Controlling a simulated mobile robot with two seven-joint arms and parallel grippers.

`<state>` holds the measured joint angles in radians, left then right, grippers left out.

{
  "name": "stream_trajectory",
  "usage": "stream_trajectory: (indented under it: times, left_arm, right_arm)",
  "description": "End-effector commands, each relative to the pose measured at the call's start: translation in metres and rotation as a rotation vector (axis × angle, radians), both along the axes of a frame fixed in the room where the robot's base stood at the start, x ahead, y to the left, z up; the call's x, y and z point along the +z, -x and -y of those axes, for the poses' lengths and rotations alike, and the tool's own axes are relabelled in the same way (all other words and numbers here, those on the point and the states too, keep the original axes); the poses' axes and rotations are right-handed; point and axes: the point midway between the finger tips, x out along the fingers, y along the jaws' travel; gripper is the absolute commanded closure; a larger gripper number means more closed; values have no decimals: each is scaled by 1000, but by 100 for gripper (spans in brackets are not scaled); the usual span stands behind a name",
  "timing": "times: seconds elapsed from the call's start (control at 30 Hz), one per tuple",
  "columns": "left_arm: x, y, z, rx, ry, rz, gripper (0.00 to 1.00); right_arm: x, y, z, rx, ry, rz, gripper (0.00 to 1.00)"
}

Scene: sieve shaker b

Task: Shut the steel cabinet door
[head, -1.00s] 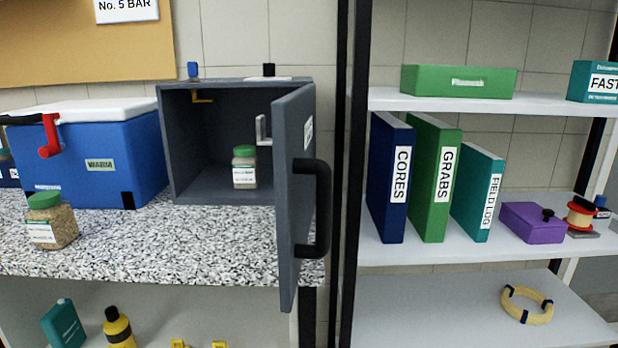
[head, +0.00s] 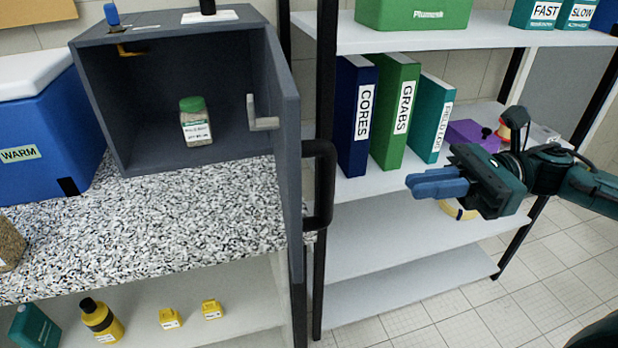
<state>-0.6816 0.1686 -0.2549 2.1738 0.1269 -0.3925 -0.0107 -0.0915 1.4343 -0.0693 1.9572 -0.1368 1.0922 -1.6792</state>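The grey steel cabinet (head: 100,95) stands on the speckled counter at the left, and its front is open. Its door (head: 287,130) is hinged on the right and swung out towards me, seen nearly edge-on. A black bar handle (head: 326,190) is on the door's right, outer face. A light grey latch piece (head: 262,124) shows on the inner side. A green-lidded jar (head: 195,122) stands inside the cabinet. My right gripper (head: 408,186) is to the right of the handle, apart from it, blue fingers together and pointing left, empty. My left gripper is out of view.
A blue cooler (head: 50,130) stands left of the cabinet. Right of the door is a shelf rack (head: 390,240) with a black post (head: 325,90) close behind the handle and upright binders (head: 397,112). Tiled floor (head: 470,315) is clear at lower right.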

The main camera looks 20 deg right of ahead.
Motion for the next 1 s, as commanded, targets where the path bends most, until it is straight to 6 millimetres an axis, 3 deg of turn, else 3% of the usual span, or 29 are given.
stream_trajectory:
  times: [0.27,0.7,1.0]
  left_arm:
    - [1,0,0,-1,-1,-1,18]
    - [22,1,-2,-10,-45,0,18]
    - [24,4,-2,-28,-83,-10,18]
  right_arm:
    - [1,-1,-20,5,-1,8,100]
    - [5,-8,-103,7,-5,4,100]
    - [1,-11,-136,4,-1,1,100]
